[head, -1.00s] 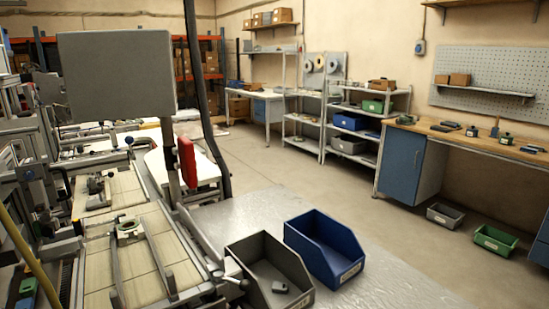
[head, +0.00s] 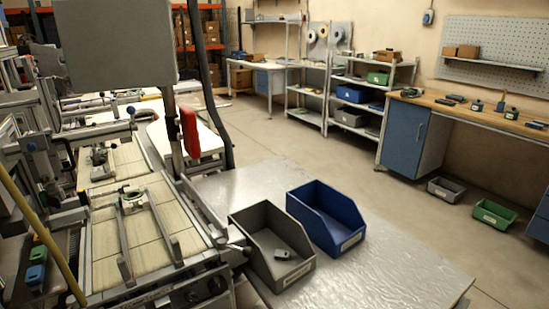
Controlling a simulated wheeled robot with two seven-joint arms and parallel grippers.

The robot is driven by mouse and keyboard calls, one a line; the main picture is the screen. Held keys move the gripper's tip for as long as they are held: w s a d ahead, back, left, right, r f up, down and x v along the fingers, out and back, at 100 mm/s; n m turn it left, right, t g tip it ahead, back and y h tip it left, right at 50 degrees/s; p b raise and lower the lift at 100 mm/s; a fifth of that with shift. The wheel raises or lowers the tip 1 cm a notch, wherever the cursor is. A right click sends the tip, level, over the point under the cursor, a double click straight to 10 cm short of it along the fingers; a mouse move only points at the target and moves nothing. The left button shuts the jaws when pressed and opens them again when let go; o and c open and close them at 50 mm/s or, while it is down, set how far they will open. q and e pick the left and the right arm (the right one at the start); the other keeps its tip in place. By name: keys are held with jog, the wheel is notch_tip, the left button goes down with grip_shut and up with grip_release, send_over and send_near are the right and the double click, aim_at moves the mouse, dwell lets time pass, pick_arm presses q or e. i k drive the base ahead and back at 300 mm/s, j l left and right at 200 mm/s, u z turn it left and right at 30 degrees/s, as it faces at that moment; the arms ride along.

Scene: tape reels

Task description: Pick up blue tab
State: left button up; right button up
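A small blue piece (head: 36,274), which looks like the blue tab, sits at the lower left in the head view. It lies in a dark trough beside the machine, just in front of a green piece (head: 40,254). It is small here and its exact shape is hard to tell. A yellow tube passes close to its right. Neither of my grippers shows in the view.
A grey bin (head: 243,234) with a small grey part (head: 283,254) in it stands beside a blue bin (head: 318,200) on a metal table (head: 400,269). The machine's conveyor (head: 153,262) fills the left. Open floor lies beyond the table.

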aim_at(35, 274)
jog(key=u, duration=1.55)
